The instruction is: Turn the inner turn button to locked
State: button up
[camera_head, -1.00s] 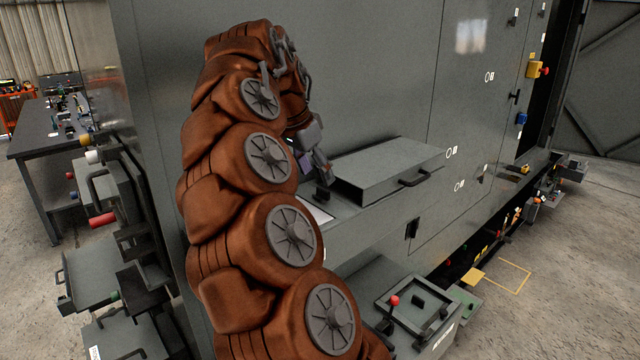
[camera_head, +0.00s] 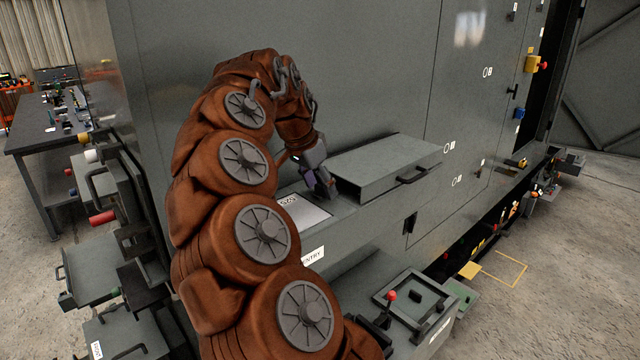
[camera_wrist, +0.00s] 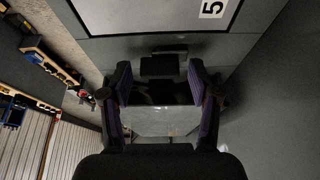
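My gripper (camera_head: 325,186) is low over the shelf, beside the left end of the grey box with a handle. In the wrist view its two purple-lined fingers (camera_wrist: 160,92) stand apart. A dark block (camera_wrist: 158,66), which looks like the inner turn button, shows between and just beyond the fingertips, with gaps on both sides. I cannot tell whether a finger touches it. In the head view my gripper hides the block, and its locked or unlocked position cannot be read.
A pale plate (camera_head: 303,209) with a label lies on the shelf beside my gripper. The grey box (camera_head: 385,165) closes in the right side. The tall cabinet wall (camera_head: 370,70) stands behind. Below is a tray with a red-knobbed lever (camera_head: 391,296).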

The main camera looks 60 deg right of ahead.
jog(key=c, duration=0.9)
jog(key=shift+c, duration=0.2)
